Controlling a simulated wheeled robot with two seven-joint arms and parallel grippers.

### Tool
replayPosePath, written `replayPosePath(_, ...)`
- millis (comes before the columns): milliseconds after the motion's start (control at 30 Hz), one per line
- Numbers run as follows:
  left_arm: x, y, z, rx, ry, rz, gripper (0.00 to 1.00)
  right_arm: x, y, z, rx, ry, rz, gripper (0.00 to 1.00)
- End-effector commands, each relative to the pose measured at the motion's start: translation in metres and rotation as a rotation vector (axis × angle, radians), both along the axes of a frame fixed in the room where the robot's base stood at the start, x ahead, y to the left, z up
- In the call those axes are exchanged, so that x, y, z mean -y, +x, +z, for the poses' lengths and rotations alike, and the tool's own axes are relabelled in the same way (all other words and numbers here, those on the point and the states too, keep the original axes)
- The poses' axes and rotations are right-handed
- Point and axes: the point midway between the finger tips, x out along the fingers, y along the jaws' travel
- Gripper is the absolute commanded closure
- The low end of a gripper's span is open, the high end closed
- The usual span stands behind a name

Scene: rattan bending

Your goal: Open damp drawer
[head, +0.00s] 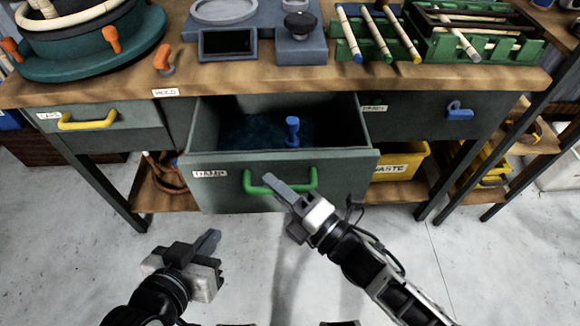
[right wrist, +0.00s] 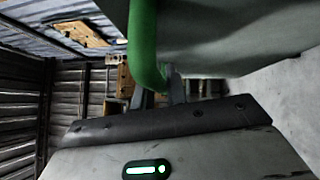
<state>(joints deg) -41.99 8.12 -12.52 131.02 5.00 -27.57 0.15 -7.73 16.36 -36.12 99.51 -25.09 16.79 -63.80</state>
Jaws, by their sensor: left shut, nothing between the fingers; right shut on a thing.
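The damp drawer (head: 350,175) is a grey-green drawer in the middle of the bench and stands pulled out. A white label (head: 209,174) is on its front, and a blue peg-like item (head: 292,130) shows inside over a dark blue bottom. Its green handle (head: 312,181) also fills the upper left of the right wrist view (right wrist: 143,40). My right gripper (head: 277,185) is at the handle and shut on its bar; the fingertips are partly hidden in the wrist view. My left gripper (head: 207,243) is shut and empty, low at the left, apart from the bench.
On the bench top (head: 350,78) stand a green round fixture (head: 90,55), a grey device (head: 300,45) and a green rack (head: 470,45) with rods. A closed drawer with a yellow handle (head: 87,121) is at left, one with a blue handle (head: 459,112) at right. A yellow bin (head: 400,160) sits below.

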Motion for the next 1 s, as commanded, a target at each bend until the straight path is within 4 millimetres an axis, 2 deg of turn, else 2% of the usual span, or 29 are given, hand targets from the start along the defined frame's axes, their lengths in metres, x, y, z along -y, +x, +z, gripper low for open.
replayPosePath(233, 0.0011, 0.0040, 0.0046, 0.009, -0.002, -0.001, 1.00, -0.0057, -0.0112, 0.0000, 0.001, -0.001, 0.017, 1.00)
replayPosePath(633, 0.0016, 0.0053, 0.0054, 0.012, -0.002, -0.003, 1.00, -0.0059, -0.0122, -0.0003, 0.001, -0.001, 0.018, 1.00)
replayPosePath(667, 0.0016, 0.0052, 0.0053, 0.012, -0.002, -0.003, 1.00, -0.0059, -0.0122, -0.0003, 0.001, -0.001, 0.018, 0.77)
replayPosePath(700, 0.0015, 0.0051, 0.0053, 0.013, -0.002, -0.004, 1.00, -0.0059, -0.0122, -0.0003, 0.001, -0.001, 0.018, 0.66)
replayPosePath(733, 0.0015, 0.0050, 0.0052, 0.013, -0.002, -0.005, 1.00, -0.0059, -0.0122, -0.0003, 0.001, -0.001, 0.018, 0.64)
replayPosePath(1000, 0.0014, 0.0023, 0.0031, 0.005, 0.000, -0.006, 1.00, -0.0063, -0.0123, -0.0001, 0.001, -0.001, 0.018, 0.64)
